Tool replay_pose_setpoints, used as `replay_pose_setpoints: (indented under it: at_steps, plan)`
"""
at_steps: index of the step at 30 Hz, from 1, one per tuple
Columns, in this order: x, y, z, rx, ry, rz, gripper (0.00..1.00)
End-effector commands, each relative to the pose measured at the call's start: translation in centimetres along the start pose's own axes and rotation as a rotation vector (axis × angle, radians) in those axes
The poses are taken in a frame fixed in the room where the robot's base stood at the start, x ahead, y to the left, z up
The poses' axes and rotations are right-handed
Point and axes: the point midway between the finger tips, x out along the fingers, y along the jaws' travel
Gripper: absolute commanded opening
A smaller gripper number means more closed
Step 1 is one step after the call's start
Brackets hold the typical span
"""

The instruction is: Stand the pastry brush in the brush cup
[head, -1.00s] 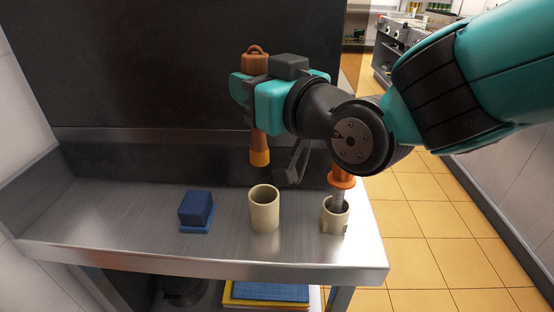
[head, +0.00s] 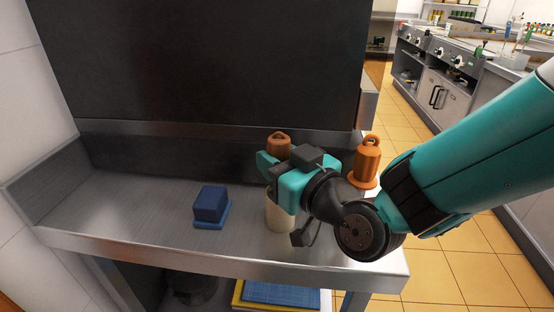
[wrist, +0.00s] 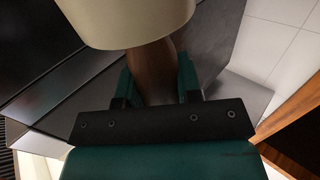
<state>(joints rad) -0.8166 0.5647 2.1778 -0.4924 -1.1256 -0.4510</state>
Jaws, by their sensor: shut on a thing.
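The pastry brush has a brown wooden handle with a looped top (head: 279,143), which sticks up above my gripper (head: 277,170). My gripper is shut on the brush. The cream brush cup (head: 279,217) stands on the steel counter directly below the gripper, its rim hidden by the gripper. In the wrist view the brush handle (wrist: 152,75) runs between the fingers and disappears at the cup's edge (wrist: 125,30). The bristle end is out of sight in both views; it seems to be inside the cup, but its depth cannot be told.
A dark blue block on a base (head: 211,204) sits on the counter (head: 130,205) to the left, with clear steel around it. A dark panel rises behind.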

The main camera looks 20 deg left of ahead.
Motion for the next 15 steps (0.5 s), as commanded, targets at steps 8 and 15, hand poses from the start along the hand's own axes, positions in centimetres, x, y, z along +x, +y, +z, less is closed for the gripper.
replay_pose_setpoints:
  at_steps: [8, 15]
  plan:
    - [0.01, -0.02, 0.24, 0.000, 0.000, -0.001, 0.51]
    - [0.01, -0.03, 0.23, 0.000, 0.000, -0.001, 0.58]
